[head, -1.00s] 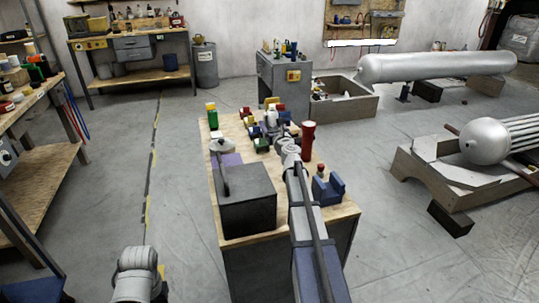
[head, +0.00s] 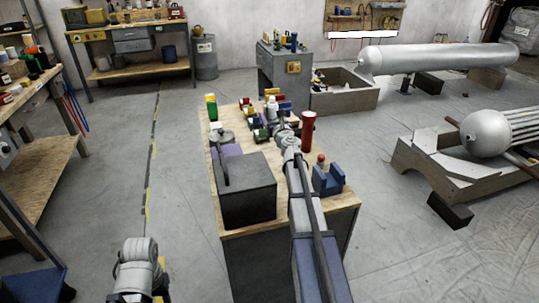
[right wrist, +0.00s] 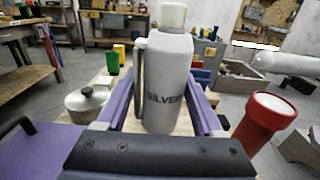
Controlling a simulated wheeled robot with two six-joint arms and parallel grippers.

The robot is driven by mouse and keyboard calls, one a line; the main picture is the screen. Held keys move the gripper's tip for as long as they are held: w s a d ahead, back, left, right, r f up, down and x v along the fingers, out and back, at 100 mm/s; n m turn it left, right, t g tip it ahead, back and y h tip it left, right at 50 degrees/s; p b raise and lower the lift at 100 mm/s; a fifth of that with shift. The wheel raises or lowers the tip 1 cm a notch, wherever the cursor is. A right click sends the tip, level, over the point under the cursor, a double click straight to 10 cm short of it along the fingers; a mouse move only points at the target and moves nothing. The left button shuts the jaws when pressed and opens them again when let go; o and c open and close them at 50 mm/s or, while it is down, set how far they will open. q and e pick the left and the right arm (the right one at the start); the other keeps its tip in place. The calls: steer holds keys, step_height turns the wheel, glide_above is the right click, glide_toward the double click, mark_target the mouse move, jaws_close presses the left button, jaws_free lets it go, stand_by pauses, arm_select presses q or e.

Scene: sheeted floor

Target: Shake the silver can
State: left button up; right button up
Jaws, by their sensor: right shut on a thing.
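The silver can (right wrist: 168,82) is a grey bottle shape with a pale cap, a side handle and the word SILVER on it. In the right wrist view it stands upright relative to the jaws. My right gripper (head: 284,126) is shut on it, with a purple finger on each side. In the head view the can is small and hard to separate from the gripper. My left arm shows at the lower left of the head view, but its gripper does not show.
The wooden tabletop (head: 235,243) holds a dark box (head: 248,190), a lidded pot (right wrist: 87,100), a red cylinder (head: 307,132), a blue block (head: 328,181) and a green-and-yellow container (head: 212,107). Several small coloured items crowd its far end. Open floor lies to the left.

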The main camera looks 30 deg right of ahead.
mark_target(272, 101)
arm_select(q)
steer(key=shift+r+p, duration=3.4)
steer(key=shift+p, duration=0.45)
arm_select(e)
steer(key=shift+r, duration=3.4)
steer(key=shift+f+b, duration=3.85)
step_height(272, 101, up, 8)
steer(key=p, duration=0.7)
steer(key=shift+f+p, duration=0.15)
steer(key=shift+p, duration=0.2)
step_height(272, 101, down, 8)
steer(key=b, duration=0.7)
steer(key=shift+b, duration=0.35)
arm_select(q)
step_height(272, 101, down, 7)
steer(key=shift+f, duration=0.2)
arm_select(e)
steer(key=shift+r, duration=0.35)
